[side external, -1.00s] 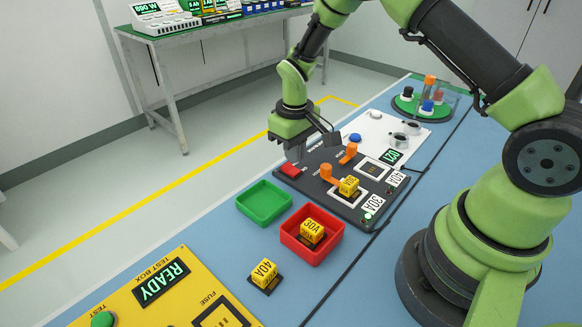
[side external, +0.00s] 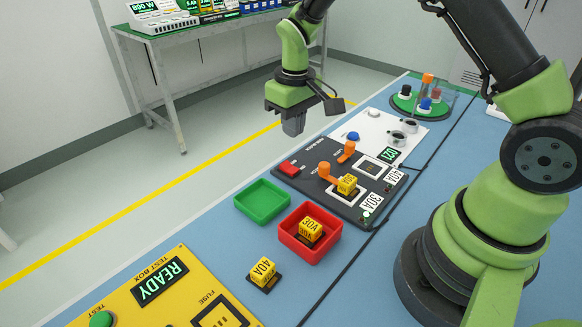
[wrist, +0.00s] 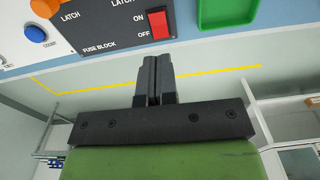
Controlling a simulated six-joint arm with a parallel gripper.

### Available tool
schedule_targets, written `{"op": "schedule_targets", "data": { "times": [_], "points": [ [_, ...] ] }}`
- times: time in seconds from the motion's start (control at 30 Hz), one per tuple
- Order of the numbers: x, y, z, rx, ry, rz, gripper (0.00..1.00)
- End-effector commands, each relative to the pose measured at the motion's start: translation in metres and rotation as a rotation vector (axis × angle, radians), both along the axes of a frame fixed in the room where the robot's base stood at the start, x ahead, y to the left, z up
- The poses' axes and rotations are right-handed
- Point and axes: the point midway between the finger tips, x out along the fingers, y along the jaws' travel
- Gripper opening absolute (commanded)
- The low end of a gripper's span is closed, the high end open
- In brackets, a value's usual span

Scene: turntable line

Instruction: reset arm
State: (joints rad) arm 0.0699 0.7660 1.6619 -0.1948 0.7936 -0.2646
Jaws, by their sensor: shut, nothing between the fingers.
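My gripper (side external: 292,127) hangs above the far edge of the blue table, apart from everything, with its fingers together and empty. In the wrist view its closed fingers (wrist: 154,72) point toward the red rocker switch (wrist: 159,25), marked ON and OFF, on the dark fuse block panel (wrist: 105,30). In the side view the switch (side external: 289,168) sits at the panel's left corner. The panel (side external: 330,196) also carries two orange latches (side external: 328,173), a yellow fuse (side external: 347,184) and labels reading 30A and 40A.
A green tray (side external: 262,216) is empty. A red tray (side external: 338,247) holds a yellow 30A fuse (side external: 311,229). A yellow 40A fuse (side external: 263,269) stands on the table near the yellow test box (side external: 95,312), which reads READY. A white panel and a turntable (side external: 447,101) lie farther back.

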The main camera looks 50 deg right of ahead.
Motion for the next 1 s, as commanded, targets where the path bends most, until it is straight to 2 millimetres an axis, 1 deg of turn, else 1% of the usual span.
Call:
{"op": "schedule_targets", "data": {
  "times": [0.03, 0.17, 0.2, 0.27, 0.3, 0.37, 0.4, 0.47, 0.5, 0.63, 0.7, 0.8, 0.9, 1.0],
  "points": [
    [-0.002, 0.002, 0.018, 0.004, -0.031, -0.013, 0.0],
    [-0.019, 0.01, 0.071, 0.026, -0.117, -0.065, 0.0],
    [-0.027, 0.013, 0.087, 0.035, -0.145, -0.083, 0.0],
    [-0.04, 0.017, 0.109, 0.051, -0.184, -0.109, 0.0],
    [-0.05, 0.02, 0.122, 0.061, -0.212, -0.126, 0.0],
    [-0.065, 0.024, 0.14, 0.079, -0.253, -0.151, 0.0],
    [-0.076, 0.026, 0.151, 0.092, -0.279, -0.168, 0.0],
    [-0.094, 0.03, 0.165, 0.11, -0.319, -0.189, 0.0],
    [-0.106, 0.032, 0.173, 0.125, -0.345, -0.205, 0.0],
    [-0.145, 0.04, 0.191, 0.176, -0.428, -0.248, 0.0],
    [-0.164, 0.043, 0.195, 0.204, -0.468, -0.27, 0.0],
    [-0.186, 0.047, 0.197, 0.238, -0.511, -0.293, 0.0],
    [-0.2, 0.049, 0.197, 0.263, -0.542, -0.308, 0.0],
    [-0.207, 0.05, 0.196, 0.276, -0.556, -0.316, 0.0]
  ]
}}
